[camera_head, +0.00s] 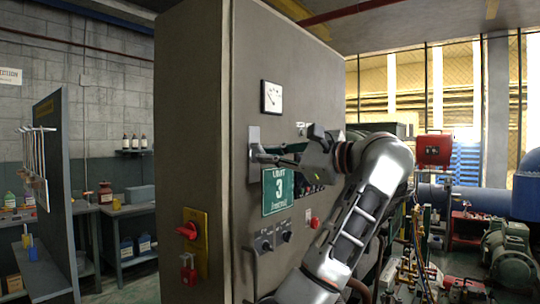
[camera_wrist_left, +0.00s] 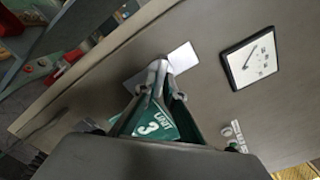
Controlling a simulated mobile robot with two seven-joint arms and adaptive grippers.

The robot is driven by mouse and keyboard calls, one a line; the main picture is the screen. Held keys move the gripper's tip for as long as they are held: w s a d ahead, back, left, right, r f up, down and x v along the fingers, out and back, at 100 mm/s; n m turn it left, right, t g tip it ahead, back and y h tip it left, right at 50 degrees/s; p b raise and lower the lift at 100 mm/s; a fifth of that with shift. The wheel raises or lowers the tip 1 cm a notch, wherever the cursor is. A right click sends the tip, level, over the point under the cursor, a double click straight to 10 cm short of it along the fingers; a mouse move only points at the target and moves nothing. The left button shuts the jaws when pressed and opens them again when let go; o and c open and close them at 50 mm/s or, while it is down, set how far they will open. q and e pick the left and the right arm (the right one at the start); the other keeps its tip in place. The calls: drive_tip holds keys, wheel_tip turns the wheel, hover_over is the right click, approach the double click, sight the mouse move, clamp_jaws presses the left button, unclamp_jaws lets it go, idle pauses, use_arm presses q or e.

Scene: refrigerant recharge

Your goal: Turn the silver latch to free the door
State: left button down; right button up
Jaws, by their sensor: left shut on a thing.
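The silver latch (camera_head: 254,137) is on the front of the tall grey cabinet door (camera_head: 300,85), near its left edge and below a white gauge. In the left wrist view its pale plate (camera_wrist_left: 184,56) shows beyond my fingertips. My left gripper (camera_head: 264,158) reaches in from the right at the latch, just above the green UNIT 3 sign. In the left wrist view the left gripper (camera_wrist_left: 157,85) is shut on the latch's handle, and its fingers hide most of it. My right gripper is in neither view.
The green sign (camera_head: 278,190) is close below my gripper. The gauge (camera_head: 272,97) is above. Knobs (camera_head: 264,243) and a door handle (camera_head: 250,268) are lower down. A red switch (camera_head: 188,230) is on the cabinet's left side. Pipes and machines stand at right.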

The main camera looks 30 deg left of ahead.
use_arm(q)
drive_tip(key=shift+s+d+r, duration=0.1)
drive_tip(key=shift+r, duration=0.2)
drive_tip(key=n, duration=0.4)
drive_tip(key=shift+r+n, duration=0.1)
drive_tip(key=shift+n, duration=0.2)
drive_tip(key=n, duration=0.3)
drive_tip(key=c, duration=2.2)
unclamp_jaws()
drive_tip(key=shift+d, duration=0.15)
